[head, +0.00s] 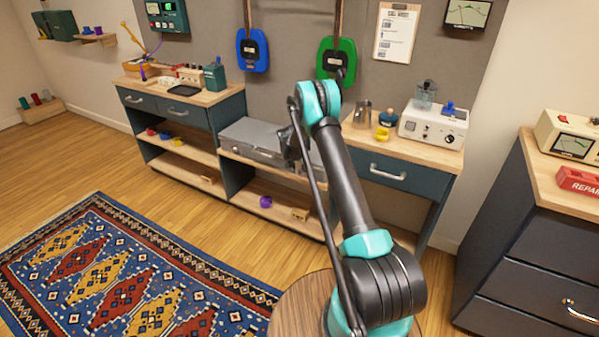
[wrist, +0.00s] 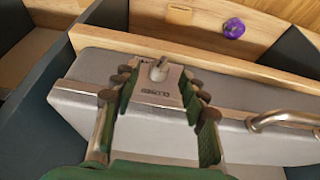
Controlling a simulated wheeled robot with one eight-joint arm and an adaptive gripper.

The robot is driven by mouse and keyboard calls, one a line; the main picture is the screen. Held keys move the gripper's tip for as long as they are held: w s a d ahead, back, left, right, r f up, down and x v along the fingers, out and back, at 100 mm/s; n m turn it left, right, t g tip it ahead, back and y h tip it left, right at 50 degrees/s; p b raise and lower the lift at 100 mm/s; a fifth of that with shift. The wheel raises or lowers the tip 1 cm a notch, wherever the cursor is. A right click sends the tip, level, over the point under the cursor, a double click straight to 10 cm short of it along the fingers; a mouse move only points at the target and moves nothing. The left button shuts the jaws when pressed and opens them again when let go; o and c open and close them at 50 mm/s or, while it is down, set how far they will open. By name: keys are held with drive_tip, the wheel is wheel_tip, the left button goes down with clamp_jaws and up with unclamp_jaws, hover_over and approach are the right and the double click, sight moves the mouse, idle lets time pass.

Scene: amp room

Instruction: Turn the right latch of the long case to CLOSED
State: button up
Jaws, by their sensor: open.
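The long grey case (head: 252,134) lies on the middle shelf of the teal workbench, partly hidden by my arm. In the wrist view the long case (wrist: 100,66) fills the middle. Its metal latch plate (wrist: 144,101) carries small lettering too unclear to read, with a short knob (wrist: 159,69) near the plate's upper edge. My gripper (wrist: 161,80) is open, with one finger on each side of the latch plate. I cannot tell whether a finger touches the knob. In the head view my gripper (head: 291,152) is at the case's front, right part.
The case's metal handle (wrist: 285,119) stands out right of the latch in the wrist view. A purple object (wrist: 233,28) and a wooden block (wrist: 179,15) are on the lower shelf. A drawer handle (head: 386,172) is right of my arm.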

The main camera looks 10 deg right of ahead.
sight(301, 172)
drive_tip(key=shift+x, duration=1.45)
clamp_jaws()
